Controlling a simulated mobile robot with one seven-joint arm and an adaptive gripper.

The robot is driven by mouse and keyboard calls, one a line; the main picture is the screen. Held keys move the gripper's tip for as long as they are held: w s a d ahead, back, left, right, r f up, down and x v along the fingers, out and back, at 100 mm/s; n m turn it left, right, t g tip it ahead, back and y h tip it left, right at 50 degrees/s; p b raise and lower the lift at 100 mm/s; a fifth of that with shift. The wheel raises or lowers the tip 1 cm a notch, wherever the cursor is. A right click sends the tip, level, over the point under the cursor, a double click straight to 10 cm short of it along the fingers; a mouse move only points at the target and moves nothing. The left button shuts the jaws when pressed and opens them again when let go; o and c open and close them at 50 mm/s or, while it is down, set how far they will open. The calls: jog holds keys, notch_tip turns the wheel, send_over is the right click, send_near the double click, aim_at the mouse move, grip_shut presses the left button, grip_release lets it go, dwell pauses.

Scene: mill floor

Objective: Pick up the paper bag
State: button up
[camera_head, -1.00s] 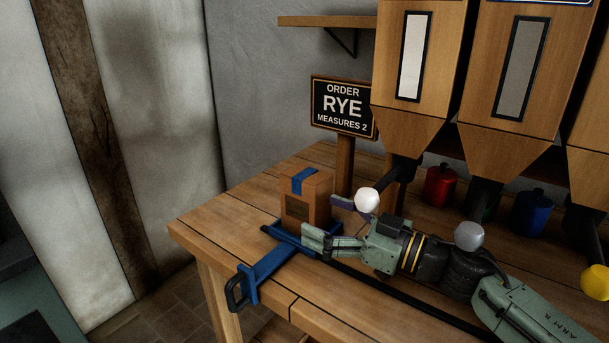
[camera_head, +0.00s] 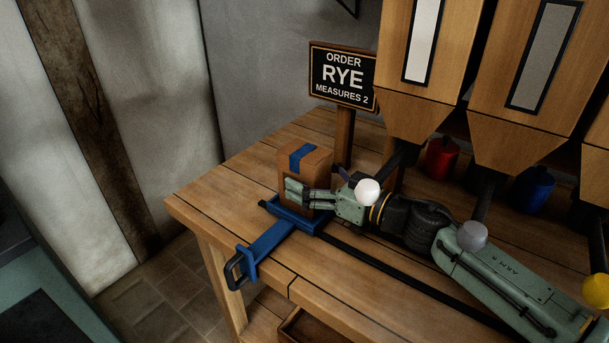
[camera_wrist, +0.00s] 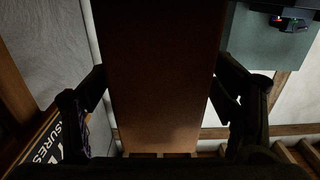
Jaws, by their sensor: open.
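The paper bag (camera_head: 318,162), brown and box-shaped with a blue strip over its top, stands upright at the left end of the bench. My gripper (camera_head: 300,190) is at the bag's near side, and one finger hides part of that face. In the wrist view the bag (camera_wrist: 165,70) fills the middle, between the two spread fingers of my gripper (camera_wrist: 162,90). The gripper is open, with a finger on either side of the bag and some gap visible. Whether either finger touches it I cannot tell.
A blue carriage with a handle (camera_head: 262,250) sits by the bag on a dark rail (camera_head: 400,278) along the wooden bench (camera_head: 225,195). An order sign (camera_head: 342,76) reading RYE, MEASURES 2 stands behind. Hoppers (camera_head: 430,60) with ball-ended levers hang to the right.

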jog(key=shift+x, duration=0.8)
jog(key=shift+c, duration=0.3)
jog(key=c, duration=1.5)
jog(key=shift+r, duration=0.1)
jog(key=shift+c, duration=0.2)
